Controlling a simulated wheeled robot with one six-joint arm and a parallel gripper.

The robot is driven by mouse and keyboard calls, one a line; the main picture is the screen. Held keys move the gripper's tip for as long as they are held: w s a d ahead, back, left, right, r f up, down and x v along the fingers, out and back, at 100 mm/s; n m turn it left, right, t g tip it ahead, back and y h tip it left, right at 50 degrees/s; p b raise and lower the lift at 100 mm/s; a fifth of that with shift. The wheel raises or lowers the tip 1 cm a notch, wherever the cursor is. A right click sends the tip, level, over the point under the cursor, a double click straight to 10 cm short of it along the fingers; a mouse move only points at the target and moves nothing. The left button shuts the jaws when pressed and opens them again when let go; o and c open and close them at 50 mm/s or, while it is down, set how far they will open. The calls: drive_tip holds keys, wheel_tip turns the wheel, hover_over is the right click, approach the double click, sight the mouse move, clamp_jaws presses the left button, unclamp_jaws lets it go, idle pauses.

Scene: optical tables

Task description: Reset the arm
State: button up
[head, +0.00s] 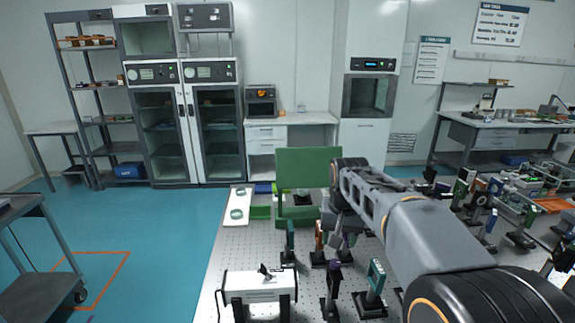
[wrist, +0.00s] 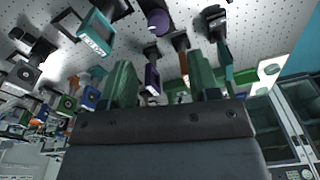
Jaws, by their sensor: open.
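My arm (head: 395,205) reaches out from the lower right over the perforated optical table (head: 240,262) in the head view. Its far end bends down above the table among the optical mounts, and the fingers are hard to make out there. In the wrist view my gripper (wrist: 162,78) shows two green fingers standing apart, with nothing seen held between them. The table's perforated top fills the upper part of that view, tilted, with several posts and mounts beyond the fingers.
A green panel (head: 308,168) stands at the table's far end. A white boxed instrument (head: 258,284) sits at the near left. Several mounts, including a teal-framed one (head: 372,284), crowd beneath my arm. A cart (head: 38,245) stands left; the blue floor between is clear.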

drive_tip(key=s+f+n+t, duration=0.1)
drive_tip(key=s+f, duration=0.2)
drive_tip(key=s, duration=0.5)
drive_tip(key=s+f+n+t, duration=0.1)
drive_tip(key=s+f+t, duration=0.1)
drive_tip(key=s, duration=0.6)
drive_tip(key=shift+s+f+n, duration=0.3)
drive_tip(key=shift+s+f, duration=0.1)
drive_tip(key=shift+f, duration=0.15)
idle(0.5)
